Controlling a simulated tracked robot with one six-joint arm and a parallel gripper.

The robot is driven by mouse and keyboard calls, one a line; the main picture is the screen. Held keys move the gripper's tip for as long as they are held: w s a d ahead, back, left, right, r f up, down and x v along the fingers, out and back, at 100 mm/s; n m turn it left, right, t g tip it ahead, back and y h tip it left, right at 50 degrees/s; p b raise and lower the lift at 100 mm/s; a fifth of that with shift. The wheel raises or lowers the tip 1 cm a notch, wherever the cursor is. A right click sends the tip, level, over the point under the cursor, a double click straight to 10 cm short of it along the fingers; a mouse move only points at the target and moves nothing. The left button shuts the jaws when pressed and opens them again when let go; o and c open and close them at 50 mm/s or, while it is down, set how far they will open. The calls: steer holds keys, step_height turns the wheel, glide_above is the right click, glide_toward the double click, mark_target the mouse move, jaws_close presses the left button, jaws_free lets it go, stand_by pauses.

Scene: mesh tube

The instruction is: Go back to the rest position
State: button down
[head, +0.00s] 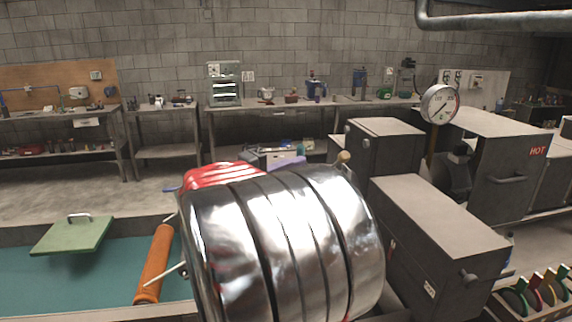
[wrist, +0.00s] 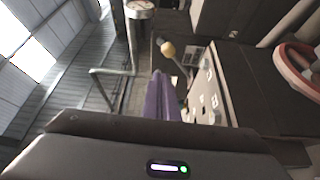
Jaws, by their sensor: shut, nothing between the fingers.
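My gripper (wrist: 160,80) shows its purple fingers at the middle of the wrist view, pressed together with nothing between them. A bit of purple (head: 288,163) also shows in the head view, just above a shiny banded metal part close to the camera. That part hides most of the gripper and the area behind it. The fingers point out into open air, near a tan round knob (wrist: 168,48) on a stem. The knob also shows in the head view (head: 343,157), right of the purple.
Dark cabinets (head: 440,235) and a round gauge (head: 440,104) stand to the right. At the left, an orange cylinder (head: 155,262) and a green lidded plate (head: 72,236) are by a teal surface. A rack of colored discs (head: 535,293) sits lower right. Workbenches (head: 300,104) line the back wall.

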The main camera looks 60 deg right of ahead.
steer(key=shift+a, duration=0.1)
stand_by(0.3)
steer(key=s+a+f+n+t+y, duration=0.1)
steer(key=a+f+t+y, duration=0.35)
steer(key=a, duration=0.75)
steer(key=s+a+f+n+t+y, duration=0.15)
steer(key=a+f+y, duration=0.35)
steer(key=a+f, duration=0.6)
steer(key=a+f+n+t+y, duration=0.1)
steer(key=a+t+y, duration=0.4)
steer(key=a, duration=1.7)
steer(key=f+y, duration=0.1)
steer(key=y, duration=0.2)
steer(key=shift+a, duration=0.3)
steer(key=shift+f+n, duration=0.1)
steer(key=shift+n, duration=0.15)
